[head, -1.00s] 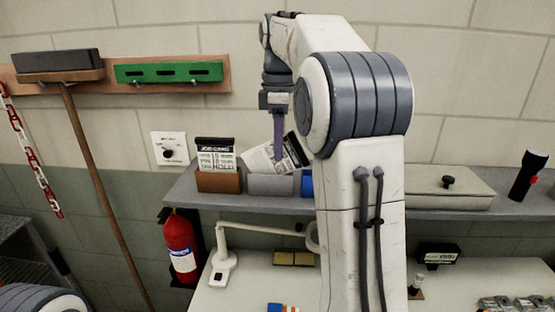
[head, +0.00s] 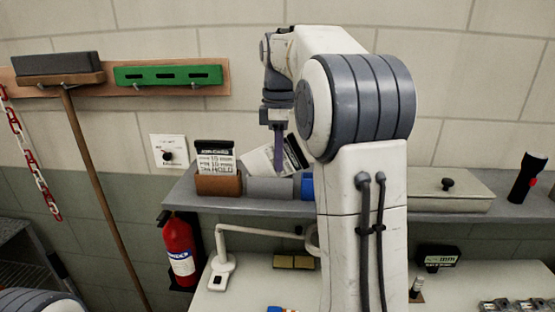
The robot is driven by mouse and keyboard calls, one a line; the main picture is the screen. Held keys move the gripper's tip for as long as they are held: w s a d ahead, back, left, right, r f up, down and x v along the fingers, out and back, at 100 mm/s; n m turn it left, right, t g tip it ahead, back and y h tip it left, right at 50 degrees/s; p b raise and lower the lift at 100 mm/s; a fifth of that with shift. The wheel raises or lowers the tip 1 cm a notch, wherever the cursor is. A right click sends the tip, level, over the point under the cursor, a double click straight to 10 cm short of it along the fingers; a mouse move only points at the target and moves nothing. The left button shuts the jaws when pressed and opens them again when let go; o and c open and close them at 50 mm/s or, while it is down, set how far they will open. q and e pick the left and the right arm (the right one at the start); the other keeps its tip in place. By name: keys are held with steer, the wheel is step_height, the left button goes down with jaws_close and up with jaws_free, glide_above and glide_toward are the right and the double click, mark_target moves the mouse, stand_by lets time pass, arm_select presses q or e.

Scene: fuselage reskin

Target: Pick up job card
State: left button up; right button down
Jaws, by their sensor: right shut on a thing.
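A job card (head: 260,161), white with a dark band, leans tilted above the grey holder (head: 268,187) on the shelf. My right gripper (head: 279,169) points down from above and is shut on this card, its fingers seen nearly edge-on. Part of the card is hidden behind the fingers and my right arm. Whether its lower edge touches the holder is unclear. Another printed card (head: 214,158) with a black header stands upright in the brown holder (head: 218,185) just to the left. My left gripper is out of view.
A blue holder (head: 307,186) is partly hidden by my right arm. The grey shelf (head: 420,204) also carries a flat case (head: 450,192) and a flashlight (head: 528,178). A lamp (head: 222,265) stands below. A fire extinguisher (head: 179,250) hangs at left.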

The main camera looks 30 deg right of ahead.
steer(key=shift+r, duration=0.6)
step_height(320, 180, up, 2)
steer(key=shift+r, duration=0.2)
steer(key=s+d+r, duration=0.6)
steer(key=s+r, duration=0.1)
steer(key=s, duration=0.2)
steer(key=shift+s+b, duration=0.4)
